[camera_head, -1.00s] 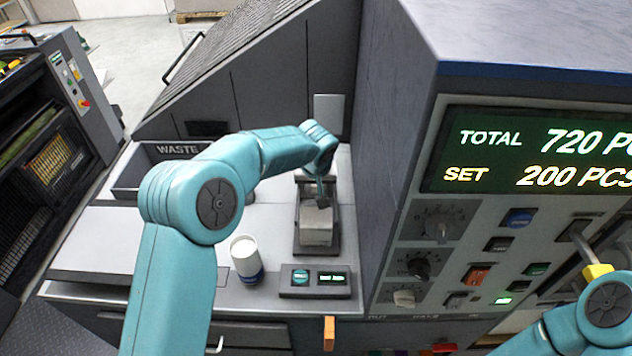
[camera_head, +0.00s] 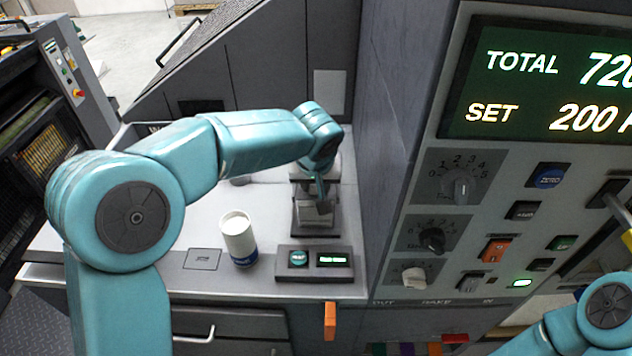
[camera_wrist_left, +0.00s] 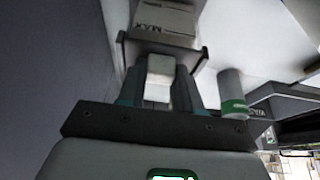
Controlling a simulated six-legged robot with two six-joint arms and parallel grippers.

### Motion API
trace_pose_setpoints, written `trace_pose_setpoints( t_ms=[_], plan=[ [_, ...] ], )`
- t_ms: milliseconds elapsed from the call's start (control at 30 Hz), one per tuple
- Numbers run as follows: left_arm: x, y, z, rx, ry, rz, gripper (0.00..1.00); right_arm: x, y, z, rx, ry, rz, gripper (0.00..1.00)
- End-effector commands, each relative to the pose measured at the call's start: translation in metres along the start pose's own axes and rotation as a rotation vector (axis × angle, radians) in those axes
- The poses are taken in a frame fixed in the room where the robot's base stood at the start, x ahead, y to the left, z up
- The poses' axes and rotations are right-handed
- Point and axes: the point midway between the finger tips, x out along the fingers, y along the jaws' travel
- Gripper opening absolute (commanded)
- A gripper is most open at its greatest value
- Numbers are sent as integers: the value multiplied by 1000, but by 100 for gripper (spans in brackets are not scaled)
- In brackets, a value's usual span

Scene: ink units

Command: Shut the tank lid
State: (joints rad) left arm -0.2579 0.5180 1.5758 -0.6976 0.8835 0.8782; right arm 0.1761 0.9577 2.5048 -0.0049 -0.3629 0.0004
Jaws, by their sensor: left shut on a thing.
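A small unit with a dark frame (camera_head: 318,246) and pale top stands on the white counter, beside the tall grey machine. It looks like the tank, though its lid cannot be told apart clearly. My left gripper (camera_head: 323,196) is over it, pointing down, and my wrist hides its far part. In the left wrist view, the gripper (camera_wrist_left: 160,85) is shut on a small white block (camera_wrist_left: 159,76). Beyond the fingers is a dark-edged pale part marked MAX (camera_wrist_left: 163,22). I cannot tell whether the block belongs to the lid. My right arm shows at lower right, its gripper out of view.
A white cup with a blue base (camera_head: 238,238) stands on the counter left of the unit. A small panel with a green display (camera_head: 315,262) is in front. An orange handle (camera_head: 330,320) hangs at the front edge. The control panel (camera_head: 470,215) rises at right.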

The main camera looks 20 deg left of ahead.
Motion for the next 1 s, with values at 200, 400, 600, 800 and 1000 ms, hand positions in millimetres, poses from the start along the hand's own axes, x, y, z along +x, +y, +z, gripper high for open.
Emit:
trace_pose_setpoints(
  t_ms=[200,400,600,800,1000],
  plan=[
    [0,1,4,0,-7,0,0,0,0,0,0,1,0,43],
    [0,1,4,1,-9,-1,60,0,0,0,0,1,0,43],
    [0,0,3,1,-6,-1,60,0,0,0,0,0,0,43],
    [-11,1,2,0,-2,0,60,2,1,0,0,0,0,43],
    [-56,1,2,0,1,4,60,8,3,0,0,0,0,43]
  ],
)
